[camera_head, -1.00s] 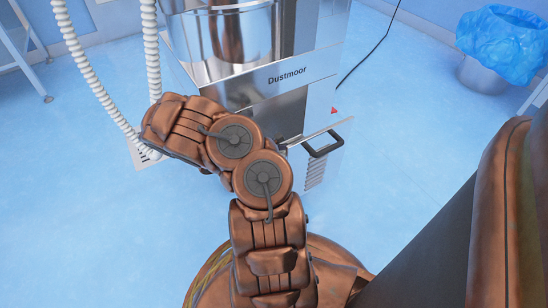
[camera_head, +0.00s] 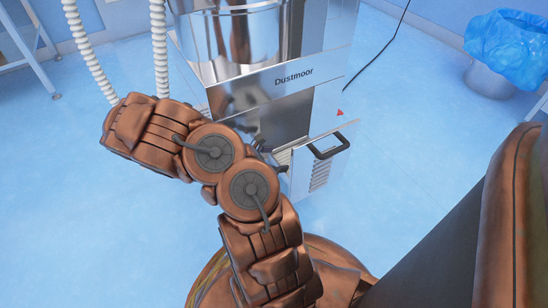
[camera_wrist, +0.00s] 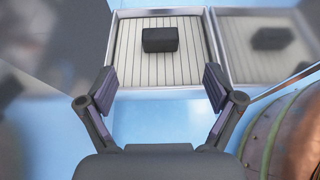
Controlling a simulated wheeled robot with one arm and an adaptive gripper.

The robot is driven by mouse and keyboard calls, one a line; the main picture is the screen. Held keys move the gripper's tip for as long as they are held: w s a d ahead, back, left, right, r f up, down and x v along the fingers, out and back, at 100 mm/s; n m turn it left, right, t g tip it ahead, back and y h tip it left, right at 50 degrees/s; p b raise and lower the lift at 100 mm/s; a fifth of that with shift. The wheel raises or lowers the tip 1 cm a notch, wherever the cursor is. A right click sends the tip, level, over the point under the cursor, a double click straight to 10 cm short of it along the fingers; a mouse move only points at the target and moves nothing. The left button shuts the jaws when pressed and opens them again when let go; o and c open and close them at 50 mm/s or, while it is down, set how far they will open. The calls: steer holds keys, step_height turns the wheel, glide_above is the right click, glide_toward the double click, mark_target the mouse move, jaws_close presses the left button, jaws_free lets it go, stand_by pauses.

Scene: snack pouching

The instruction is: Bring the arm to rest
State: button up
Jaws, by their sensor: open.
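My gripper (camera_wrist: 157,95) is open in the wrist view, its two dark fingers spread apart with nothing between them. Beyond the fingertips is a light slatted surface in a pale frame (camera_wrist: 127,60), with a dark block (camera_wrist: 160,40) on it, apart from the fingers. In the head view my copper-coloured arm is bent, its elbow at the left in front of the machine; my gripper is mostly hidden behind the arm there.
The steel machine marked Dustmoor (camera_head: 335,75) stands close beyond my arm, with a black handle (camera_head: 330,150) low on its front. White ribbed hoses (camera_head: 88,55) hang at left. A bin with a blue liner (camera_head: 505,45) stands at far right. The blue floor is open at left and right.

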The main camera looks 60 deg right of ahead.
steer(key=shift+a+r, duration=0.1)
steer(key=shift+r, duration=0.05)
steer(key=a+r+m+y+p, duration=0.1)
steer(key=a+r+m+p, duration=0.25)
steer(key=r+p, duration=0.65)
steer(key=s+a+r+m+y+p, duration=0.1)
steer(key=a+r+m+p, duration=0.25)
steer(key=r, duration=1.25)
steer(key=a+r+m+y+p, duration=0.1)
steer(key=a+r+m+p, duration=0.25)
steer(key=r+p, duration=0.7)
steer(key=s+a+r+t+y+p, duration=0.2)
steer(key=s+a+r+y+p, duration=0.1)
steer(key=a+r+p, duration=0.8)
steer(key=s+a+r+m+t+y+p, duration=0.1)
steer(key=s+a+r+y+p, duration=0.3)
steer(key=a+r+p, duration=0.7)
steer(key=a+r, duration=0.3)
steer(key=r, duration=0.3)
steer(key=a+r+t+y, duration=0.1)
steer(key=a+r, duration=0.3)
steer(key=r, duration=0.2)
steer(key=shift+s+r+t+p, duration=0.2)
steer(key=shift+r+t+p, duration=0.1)
steer(key=shift+p, duration=0.1)
steer(key=shift+m, duration=0.25)
steer(key=shift+c, duration=0.3)
